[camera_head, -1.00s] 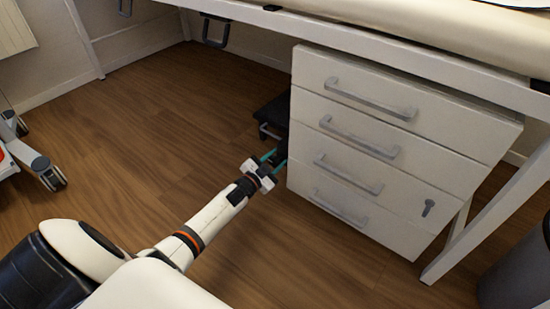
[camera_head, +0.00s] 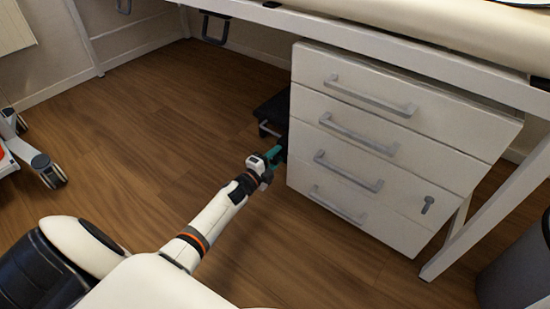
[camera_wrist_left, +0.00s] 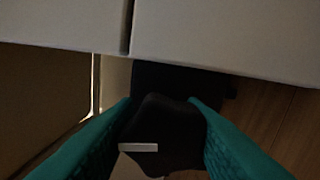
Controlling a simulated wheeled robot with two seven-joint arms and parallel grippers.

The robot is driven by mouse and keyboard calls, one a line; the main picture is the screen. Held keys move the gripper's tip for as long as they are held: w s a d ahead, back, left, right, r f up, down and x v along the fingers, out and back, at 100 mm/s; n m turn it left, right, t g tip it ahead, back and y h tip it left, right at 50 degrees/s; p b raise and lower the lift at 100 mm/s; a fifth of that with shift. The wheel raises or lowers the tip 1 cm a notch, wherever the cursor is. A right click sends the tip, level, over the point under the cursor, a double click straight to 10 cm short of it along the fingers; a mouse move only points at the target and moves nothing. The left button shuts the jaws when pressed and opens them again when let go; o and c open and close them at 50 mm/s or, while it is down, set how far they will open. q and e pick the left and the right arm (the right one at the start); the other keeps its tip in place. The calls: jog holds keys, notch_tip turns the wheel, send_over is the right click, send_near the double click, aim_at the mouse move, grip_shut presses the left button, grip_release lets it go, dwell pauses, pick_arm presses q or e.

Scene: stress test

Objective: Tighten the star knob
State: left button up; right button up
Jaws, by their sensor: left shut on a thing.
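My left gripper (camera_head: 276,154) reaches low beside the front left edge of the drawer unit. In the left wrist view its two teal fingers (camera_wrist_left: 160,135) stand on either side of a black lobed knob (camera_wrist_left: 165,118) and are shut on it. A small pale bar shows across the knob's lower part. In the head view the fingers and the cabinet side mostly hide the knob. A black boxy thing (camera_head: 272,110) with a light metal handle is behind it, partly hidden by the drawer unit. My right gripper is not in view.
The white drawer unit (camera_head: 385,120) with grey handles stands close to the right of my gripper. A white-framed table (camera_head: 330,30) passes above. A caster wheel (camera_head: 48,170) is at the left. The wooden floor (camera_head: 150,130) between is clear.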

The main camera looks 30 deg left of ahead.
pick_arm(q)
jog(key=shift+d+f+m, duration=0.1)
jog(key=shift+m, duration=0.9)
jog(key=o, duration=0.7)
jog(key=shift+s, duration=0.1)
